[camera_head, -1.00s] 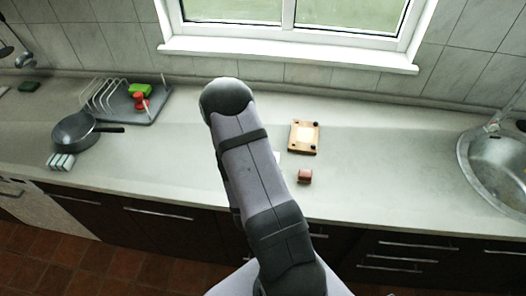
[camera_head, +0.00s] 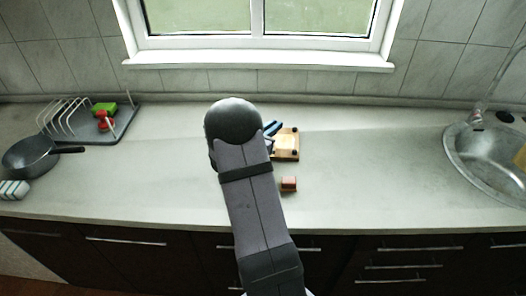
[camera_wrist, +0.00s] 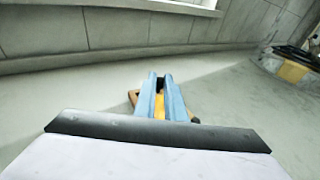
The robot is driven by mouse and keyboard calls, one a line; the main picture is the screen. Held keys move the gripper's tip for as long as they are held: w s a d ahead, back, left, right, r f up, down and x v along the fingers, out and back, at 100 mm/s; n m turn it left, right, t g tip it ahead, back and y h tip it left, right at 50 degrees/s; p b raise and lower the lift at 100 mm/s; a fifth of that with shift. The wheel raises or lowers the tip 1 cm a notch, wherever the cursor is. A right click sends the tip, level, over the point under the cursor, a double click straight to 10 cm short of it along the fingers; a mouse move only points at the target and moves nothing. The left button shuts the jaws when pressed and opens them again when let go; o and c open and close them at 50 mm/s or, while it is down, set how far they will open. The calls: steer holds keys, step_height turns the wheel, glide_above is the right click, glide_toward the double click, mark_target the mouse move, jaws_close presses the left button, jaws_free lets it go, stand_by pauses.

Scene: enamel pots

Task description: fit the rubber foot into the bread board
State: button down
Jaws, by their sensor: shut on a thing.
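The bread board (camera_head: 287,145) is a small light-brown wooden block with dark feet at its visible corners, lying on the counter right of my arm. My arm hides its left part. My gripper (camera_head: 272,130) shows as blue fingers at the board's left far side. In the wrist view, the blue fingers of my gripper (camera_wrist: 160,78) are close together over the board (camera_wrist: 133,97), which they mostly cover. A small dark piece shows between the fingertips, apparently the rubber foot (camera_wrist: 160,85). I cannot tell whether it touches the board.
A red-brown block (camera_head: 288,184) lies in front of the board. A dish rack (camera_head: 75,118), a pan (camera_head: 30,154) and a pale ribbed item (camera_head: 14,190) stand at the left. A sink (camera_head: 490,160) is at the right. The counter between board and sink is clear.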

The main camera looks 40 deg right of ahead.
steer(key=w+d+g, duration=0.1)
steer(key=w+d, duration=0.1)
steer(key=w+d+m+g, duration=0.1)
steer(key=w+d, duration=0.1)
steer(key=w, duration=0.1)
steer(key=shift+d+f+m+g, duration=0.15)
steer(key=shift+f+m+g, duration=0.05)
steer(key=shift+m+g, duration=0.1)
steer(key=shift+w+f+t, duration=0.2)
steer(key=shift+w+t, duration=0.05)
steer(key=shift+t, duration=0.25)
steer(key=shift+f, duration=0.25)
steer(key=shift+f+b, duration=1.05)
steer(key=shift+f, duration=0.9)
steer(key=shift+b, duration=0.5)
steer(key=shift+f+b, duration=0.9)
steer(key=shift+f, duration=0.15)
stand_by(0.8)
